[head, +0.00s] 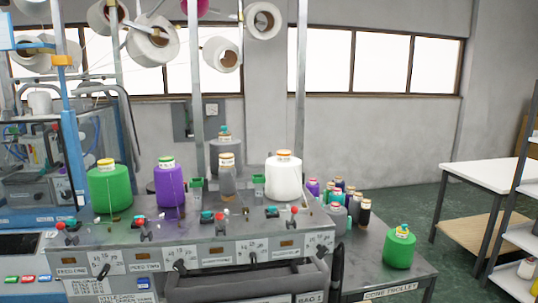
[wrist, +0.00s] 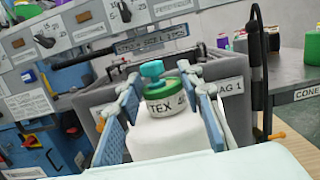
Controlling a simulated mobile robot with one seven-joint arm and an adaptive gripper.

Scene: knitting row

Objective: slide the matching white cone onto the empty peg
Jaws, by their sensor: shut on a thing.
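My gripper (wrist: 164,92) is shut on a white cone (wrist: 172,138) in the wrist view, with a blue-grey finger on either side. The cone has a green-edged collar reading TEX, with part of its number hidden, and a teal tip on top. It stands roughly upright in the picture, in front of the machine's lower front. The head view shows neither my gripper nor this cone. I cannot make out an empty peg.
A cone trolley (head: 392,272) at the right carries a green cone (head: 400,250) and several small dark and purple cones. Spools hang above the machine. A grey bin marked BAG 1 (wrist: 100,97) is behind the held cone. Floor is open before the white table (head: 485,173).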

